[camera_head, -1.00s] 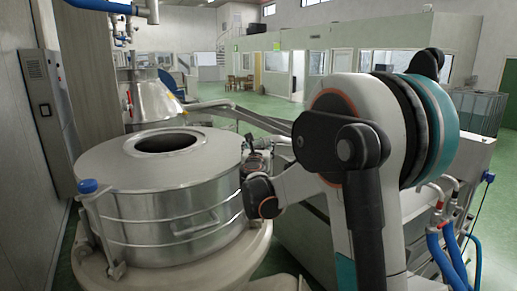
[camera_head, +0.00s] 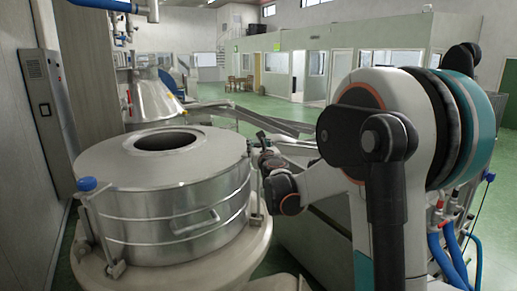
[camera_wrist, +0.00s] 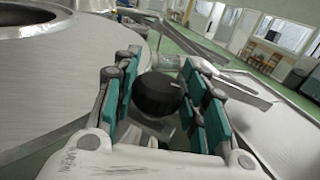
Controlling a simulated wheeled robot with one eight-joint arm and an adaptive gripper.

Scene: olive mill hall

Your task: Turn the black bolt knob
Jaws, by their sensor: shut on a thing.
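The black bolt knob (camera_wrist: 159,95) is a round, dark knob in the middle of the wrist view. My gripper (camera_wrist: 161,72) has its teal-padded fingers on either side of the knob and is shut on it. Below the knob, its mount is partly hidden by the fingers. In the head view my gripper (camera_head: 264,150) is at the right rim of the steel vessel, and the knob itself cannot be made out there.
The round steel vessel (camera_head: 110,165) with an open hole in its lid stands left of my gripper. A blue-capped bolt (camera_head: 87,185) is on its near left side. A conical steel vessel (camera_head: 153,100) stands behind. Green floor is open farther back.

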